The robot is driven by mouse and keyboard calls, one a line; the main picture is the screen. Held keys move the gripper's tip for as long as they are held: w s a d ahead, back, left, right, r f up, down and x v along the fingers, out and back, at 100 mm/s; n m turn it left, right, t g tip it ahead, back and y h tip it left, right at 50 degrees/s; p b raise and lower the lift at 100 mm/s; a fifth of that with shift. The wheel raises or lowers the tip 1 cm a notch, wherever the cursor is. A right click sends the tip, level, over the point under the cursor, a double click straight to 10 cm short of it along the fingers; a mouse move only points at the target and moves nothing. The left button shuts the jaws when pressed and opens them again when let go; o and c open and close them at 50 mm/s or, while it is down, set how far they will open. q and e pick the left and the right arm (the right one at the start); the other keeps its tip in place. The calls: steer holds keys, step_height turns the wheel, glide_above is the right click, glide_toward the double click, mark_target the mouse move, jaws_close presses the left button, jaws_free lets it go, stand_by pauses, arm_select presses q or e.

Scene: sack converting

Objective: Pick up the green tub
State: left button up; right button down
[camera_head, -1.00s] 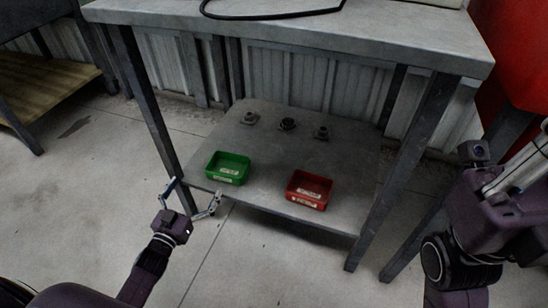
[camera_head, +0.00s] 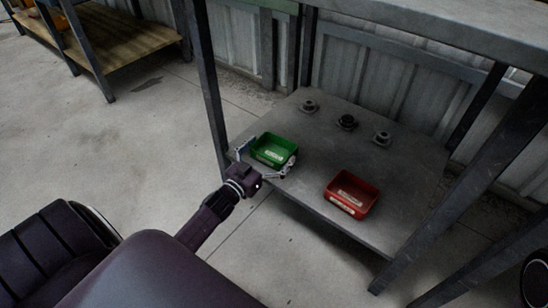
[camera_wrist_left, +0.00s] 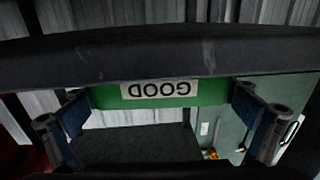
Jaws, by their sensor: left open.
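The green tub (camera_head: 272,150) sits upright near the front left of the lower shelf, with a pale label on its front. My left gripper (camera_head: 264,159) is open at the tub's near side, one finger by its left end and the other by its front right corner. In the left wrist view the tub's green wall (camera_wrist_left: 215,92) shows an upside-down "GOOD" label between the spread fingers of my left gripper (camera_wrist_left: 163,100). Contact between fingers and tub cannot be told. My right gripper is out of view.
A red tub (camera_head: 351,194) stands to the right on the lower shelf (camera_head: 310,175).

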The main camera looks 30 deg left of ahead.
arm_select(q)
steer(key=shift+w, duration=0.5)
steer(key=shift+c, duration=0.6)
steer(key=c, duration=0.8)
steer(key=shift+r, duration=0.1)
steer(key=shift+r, duration=0.1)
